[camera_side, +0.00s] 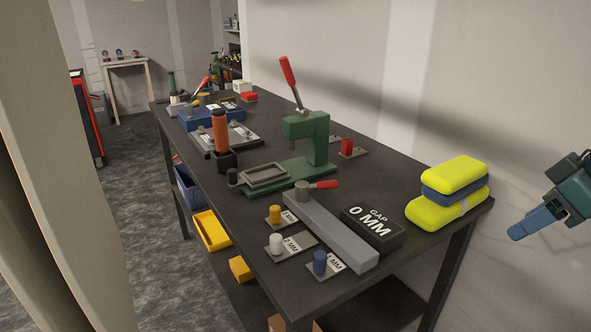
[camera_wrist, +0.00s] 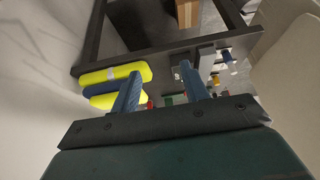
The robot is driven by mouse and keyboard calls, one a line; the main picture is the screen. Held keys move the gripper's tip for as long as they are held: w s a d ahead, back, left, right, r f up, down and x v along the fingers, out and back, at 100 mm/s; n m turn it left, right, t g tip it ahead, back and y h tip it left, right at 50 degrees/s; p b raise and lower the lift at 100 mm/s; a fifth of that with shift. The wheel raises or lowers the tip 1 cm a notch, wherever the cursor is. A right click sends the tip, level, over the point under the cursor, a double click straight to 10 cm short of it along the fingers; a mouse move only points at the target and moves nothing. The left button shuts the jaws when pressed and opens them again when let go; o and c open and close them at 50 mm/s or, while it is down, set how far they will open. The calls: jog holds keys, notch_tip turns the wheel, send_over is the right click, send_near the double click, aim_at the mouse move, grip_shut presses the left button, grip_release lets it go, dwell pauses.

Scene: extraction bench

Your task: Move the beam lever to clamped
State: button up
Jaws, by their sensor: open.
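A grey beam (camera_side: 335,235) lies along the front of the dark bench. A lever with a red handle (camera_side: 324,184) sits on a round grey hub (camera_side: 302,188) at its far end; the handle points right, about level. A black display block (camera_side: 373,229) beside the beam reads "GAP 0 MM". My gripper (camera_side: 516,232) hangs in the air at the right, beyond the bench end and apart from everything. In the wrist view my gripper (camera_wrist: 160,70) has its blue fingers apart with nothing held. The beam (camera_wrist: 205,62) shows there beyond the right finger; the lever cannot be made out clearly.
Yellow and blue pads (camera_side: 450,190) are stacked on the near right bench corner. A green press (camera_side: 308,150) with a raised red-handled lever stands behind the beam. Yellow, white and blue knobs on labelled plates (camera_side: 292,246) lie left of the beam. The air above the beam is clear.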

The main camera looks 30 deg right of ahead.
jog(key=shift+c, duration=0.3)
jog(key=w+r+n+g, duration=0.1)
jog(key=w+r+n, duration=0.25)
jog(key=w, duration=0.45)
jog(key=w+r+n+g, duration=0.1)
jog(key=w+r+n, duration=0.3)
jog(key=w, duration=0.5)
jog(key=n+g, duration=0.2)
jog(key=n, duration=0.5)
send_over(327, 182)
jog(key=s, duration=0.3)
notch_tip(327, 182, down, 4)
jog(key=shift+w+a+f+m+h, duration=0.1)
jog(key=shift+w+a+m+h, duration=0.15)
jog(key=shift+a+h, duration=0.2)
jog(key=shift+f, duration=0.15)
jog(key=f, duration=0.4)
jog(key=w+f, duration=0.1)
jog(key=f, duration=0.3)
jog(key=w+d+f, duration=0.1)
jog(key=f, duration=0.4)
jog(key=shift+w+f, duration=0.1)
jog(key=shift+w, duration=0.1)
